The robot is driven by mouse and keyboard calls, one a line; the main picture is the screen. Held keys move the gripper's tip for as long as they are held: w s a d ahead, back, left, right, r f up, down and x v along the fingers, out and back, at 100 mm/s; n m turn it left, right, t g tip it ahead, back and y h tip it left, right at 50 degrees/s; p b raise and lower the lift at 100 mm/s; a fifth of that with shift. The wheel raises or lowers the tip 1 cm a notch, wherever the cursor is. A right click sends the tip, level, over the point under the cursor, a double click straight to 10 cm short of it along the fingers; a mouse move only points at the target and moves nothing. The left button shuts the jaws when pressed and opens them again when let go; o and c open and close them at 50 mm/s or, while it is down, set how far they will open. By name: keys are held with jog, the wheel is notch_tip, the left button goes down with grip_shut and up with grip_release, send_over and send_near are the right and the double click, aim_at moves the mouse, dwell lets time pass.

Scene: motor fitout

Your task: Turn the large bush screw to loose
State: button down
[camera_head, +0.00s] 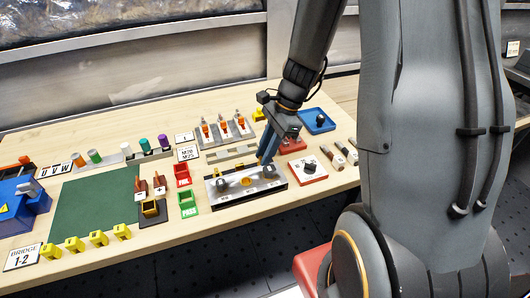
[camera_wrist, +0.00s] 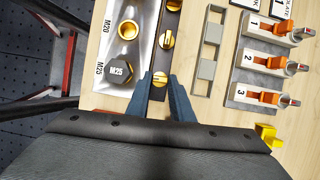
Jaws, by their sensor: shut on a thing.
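The large bush screw (camera_wrist: 160,80) is a round yellow slotted screw head on a dark strip, beside the black M25 hex plug (camera_wrist: 119,69) in the wrist view. My gripper (camera_wrist: 160,84) has one blue-grey finger on each side of this screw and is shut on it. Another yellow slotted screw (camera_wrist: 167,40) sits further up the same strip, beside the brass M20 ring (camera_wrist: 128,30). In the head view my gripper (camera_head: 266,161) points down at the right end of the metal bush plate (camera_head: 228,194). There the fingers hide the held screw.
Several orange-handled clamps (camera_wrist: 264,62) stand right of the strip in the wrist view, with a grey slotted bar (camera_wrist: 208,50) between. In the head view, a red-sided box with a black knob (camera_head: 309,171) stands close right, and a blue tray (camera_head: 318,121) behind.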

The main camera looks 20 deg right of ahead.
jog(key=n, duration=0.1)
jog(key=n+g+p, duration=0.1)
jog(key=n, duration=0.1)
jog(key=n+p, duration=0.1)
jog(key=shift+w+r+n+g, duration=0.1)
jog(key=shift+w+n+g, duration=0.2)
jog(key=shift+g, duration=0.1)
jog(key=n, duration=0.2)
jog(key=n+g+h+p, duration=0.1)
jog(key=n, duration=0.1)
jog(key=shift+w+a, duration=0.15)
jog(key=shift+a, duration=0.05)
jog(key=n+h, duration=0.1)
jog(key=n, duration=0.1)
jog(key=n+g+h, duration=0.1)
jog(key=n, duration=0.2)
jog(key=shift+a, duration=0.2)
jog(key=shift+w+a+n+h+p, duration=0.15)
jog(key=shift+n+h+p, duration=0.45)
jog(key=shift+n, duration=1.2)
jog(key=c, duration=1.6)
grip_release()
jog(key=shift+o, duration=0.2)
